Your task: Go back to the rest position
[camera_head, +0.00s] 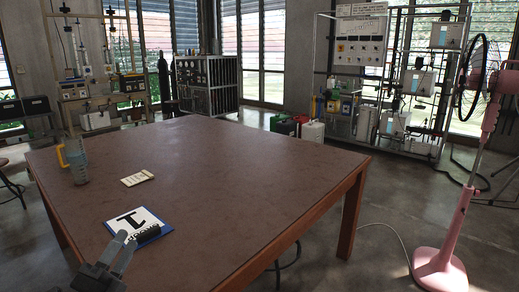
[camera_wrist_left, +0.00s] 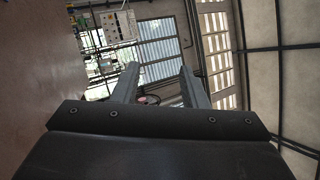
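That view is turned sideways and shows windows and wall beyond the fingers. My right gripper is in neither view.
A brown table (camera_head: 240,165) fills the middle. A clear jug with a yellow handle (camera_head: 79,168) and a small pale card (camera_head: 137,178) stand and lie on it. The table's right side is bare. A pink fan (camera_head: 455,225) stands on the floor at right.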

